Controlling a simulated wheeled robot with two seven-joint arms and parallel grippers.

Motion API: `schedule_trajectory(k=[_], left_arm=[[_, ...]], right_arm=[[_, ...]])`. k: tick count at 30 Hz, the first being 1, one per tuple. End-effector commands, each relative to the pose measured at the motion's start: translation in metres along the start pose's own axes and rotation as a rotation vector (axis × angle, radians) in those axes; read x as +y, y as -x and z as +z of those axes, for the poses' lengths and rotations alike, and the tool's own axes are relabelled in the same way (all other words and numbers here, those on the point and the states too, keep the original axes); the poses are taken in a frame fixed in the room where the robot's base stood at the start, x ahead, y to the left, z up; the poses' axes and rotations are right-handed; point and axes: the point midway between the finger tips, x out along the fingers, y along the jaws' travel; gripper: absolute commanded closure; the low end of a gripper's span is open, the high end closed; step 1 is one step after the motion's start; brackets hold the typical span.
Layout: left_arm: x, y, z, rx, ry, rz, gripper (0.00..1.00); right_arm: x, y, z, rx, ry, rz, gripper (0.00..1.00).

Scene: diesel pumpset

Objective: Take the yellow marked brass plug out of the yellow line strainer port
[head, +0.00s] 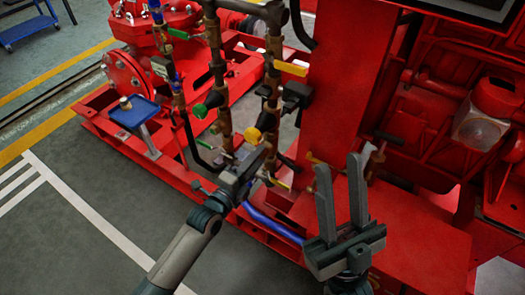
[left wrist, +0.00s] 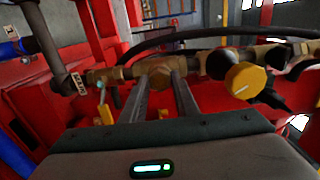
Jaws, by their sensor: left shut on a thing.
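My left gripper (head: 262,154) reaches in at the yellow line's pipework, just below the yellow round knob (head: 253,135). In the left wrist view its two fingers (left wrist: 162,88) are closed on a brass plug (left wrist: 160,73) in front of a horizontal brass pipe line; the fingertips partly cover it. The plug seems still in line with the brass fitting behind it; no gap shows. I cannot make out a yellow mark on it. The yellow knob (left wrist: 245,80) is to the right of the fingers. My right gripper (head: 340,198) is open and empty, pointing up near the red panel.
A blue tray (head: 140,118) on a post stands at the left on the red base frame, with a small brass piece (head: 125,103) on it. A parallel pipe with a green knob (head: 199,111) is close to the left. A yellow lever (head: 290,68) sticks out higher up.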

Motion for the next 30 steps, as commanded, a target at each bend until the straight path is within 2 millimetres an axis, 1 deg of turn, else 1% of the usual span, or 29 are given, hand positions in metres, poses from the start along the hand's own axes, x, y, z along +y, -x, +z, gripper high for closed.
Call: schedule_trajectory(k=[7, 20, 23, 30], left_arm=[[-0.0008, 0.0006, 0.0002, 0.000, -0.001, -0.001, 1.00], [0.0000, 0.0008, 0.0000, 0.000, 0.017, 0.000, 1.00], [0.0001, 0.0009, 0.0000, 0.000, 0.088, 0.000, 1.00], [0.0003, 0.0010, 0.0000, 0.000, 0.383, 0.000, 1.00]], right_arm=[[0.0000, -0.0034, -0.0019, 0.000, 0.000, 0.000, 0.69], [-0.0001, -0.0033, -0.0019, 0.000, 0.000, 0.000, 0.69], [0.0000, -0.0033, -0.0019, 0.000, 0.000, 0.000, 0.69], [0.0000, -0.0033, -0.0019, 0.000, 0.000, 0.000, 0.69]])
